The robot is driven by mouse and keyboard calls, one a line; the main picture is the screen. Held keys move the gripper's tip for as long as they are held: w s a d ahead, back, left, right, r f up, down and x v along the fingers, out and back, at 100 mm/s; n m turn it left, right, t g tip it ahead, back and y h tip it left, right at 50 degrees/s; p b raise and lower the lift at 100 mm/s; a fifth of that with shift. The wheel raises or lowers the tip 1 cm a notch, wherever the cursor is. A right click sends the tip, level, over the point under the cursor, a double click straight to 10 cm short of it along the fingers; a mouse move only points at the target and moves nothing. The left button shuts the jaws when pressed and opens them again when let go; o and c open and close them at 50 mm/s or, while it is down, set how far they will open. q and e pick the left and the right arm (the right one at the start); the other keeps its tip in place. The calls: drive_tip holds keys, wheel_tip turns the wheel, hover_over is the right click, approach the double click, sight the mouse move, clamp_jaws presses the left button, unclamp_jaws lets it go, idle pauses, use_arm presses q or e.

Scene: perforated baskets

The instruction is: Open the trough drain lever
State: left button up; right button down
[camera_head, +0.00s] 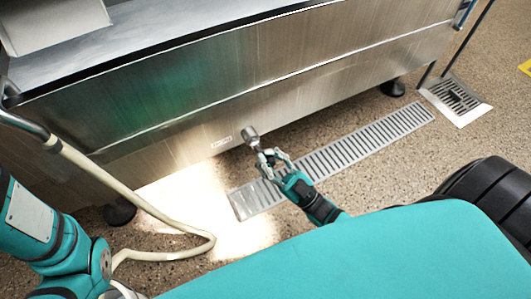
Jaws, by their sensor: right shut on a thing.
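The steel trough (190,100) spans the upper part of the head view. Its drain lever (250,136) sticks out at the lower edge of the front panel, with a grey metal end and a dark stem. A small label (222,142) is on the panel left of it. My right gripper (267,158) is at the lever, with its fingers closed around the lower part of the stem; the exact contact is partly hidden by the fingers. My left arm is at the lower left, and its gripper is out of view.
A long slotted floor grate (350,150) runs under and in front of the trough. A square floor drain (455,98) lies at the right. A cream hose (185,226) hangs at the left and loops on the floor. Black trough feet (393,88) stand beneath.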

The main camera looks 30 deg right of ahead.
drive_tip(key=shift+s+d+f+h, duration=0.15)
drive_tip(key=shift+d+f+h, duration=0.15)
drive_tip(key=shift+d+f, duration=0.1)
drive_tip(key=c, duration=1.2)
unclamp_jaws()
drive_tip(key=shift+s+d, duration=0.1)
drive_tip(key=shift+d, duration=0.1)
drive_tip(key=shift+c, duration=0.2)
drive_tip(key=shift+o, duration=1.1)
drive_tip(key=shift+a+r, duration=0.1)
drive_tip(key=shift+a, duration=0.05)
drive_tip(key=v, duration=1.2)
drive_tip(key=shift+c, duration=0.3)
